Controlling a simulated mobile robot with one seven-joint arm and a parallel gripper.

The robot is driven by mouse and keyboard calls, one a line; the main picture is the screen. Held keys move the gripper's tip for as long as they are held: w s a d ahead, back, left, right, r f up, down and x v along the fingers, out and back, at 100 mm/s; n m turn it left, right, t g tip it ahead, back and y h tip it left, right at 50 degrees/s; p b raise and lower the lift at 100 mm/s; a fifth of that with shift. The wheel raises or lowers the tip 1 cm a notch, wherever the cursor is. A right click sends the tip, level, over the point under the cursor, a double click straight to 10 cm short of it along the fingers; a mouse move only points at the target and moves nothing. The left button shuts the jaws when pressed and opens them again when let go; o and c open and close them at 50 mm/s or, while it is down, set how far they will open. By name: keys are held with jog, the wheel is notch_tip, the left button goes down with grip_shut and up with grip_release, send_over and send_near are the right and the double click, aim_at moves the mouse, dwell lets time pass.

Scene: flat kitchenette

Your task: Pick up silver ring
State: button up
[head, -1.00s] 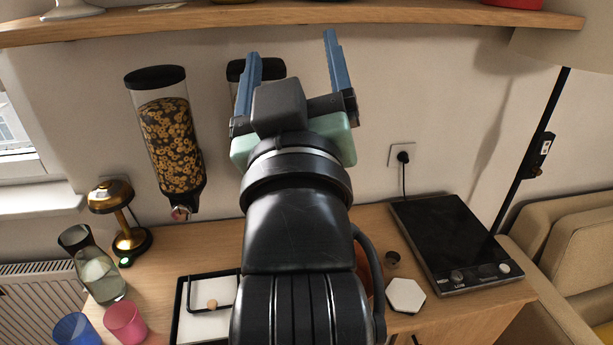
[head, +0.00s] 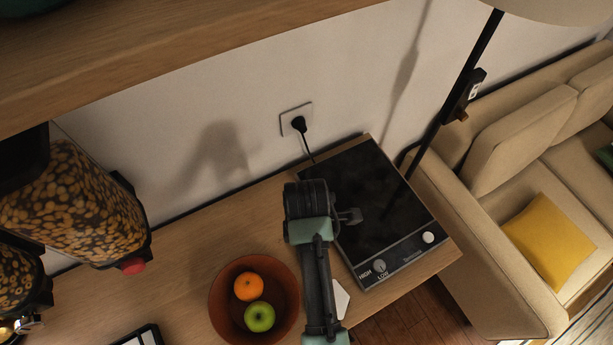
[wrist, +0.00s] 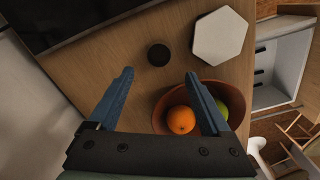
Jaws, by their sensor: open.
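In the wrist view a small dark round thing (wrist: 158,54) sits on the wooden counter, left of a white hexagonal tile. It is the only ring-sized thing I see, but it looks nearly black and I cannot make out a hole or a silver surface. My gripper (wrist: 159,73) is open and empty. Its two blue fingers point toward the round thing, which appears just beyond and between the fingertips.
A brown bowl (head: 225,318) with an orange (head: 249,287) and a green apple (head: 260,317) stands close by; in the wrist view it overlaps the right finger. The white tile (wrist: 220,37) and black cooktop (head: 365,200) flank the round thing. Cereal dispensers (head: 75,205) hang at left.

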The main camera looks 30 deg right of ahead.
notch_tip(320, 180, down, 3)
jog(key=shift+w+d+r, duration=0.1)
jog(key=shift+w, duration=0.05)
jog(key=f, duration=0.2)
jog(key=f+p, duration=0.1)
jog(key=f, duration=0.1)
jog(key=shift+s+d, duration=0.1)
jog(key=shift+s, duration=0.1)
jog(key=shift+f, duration=0.6)
jog(key=shift+c, duration=0.3)
grip_shut()
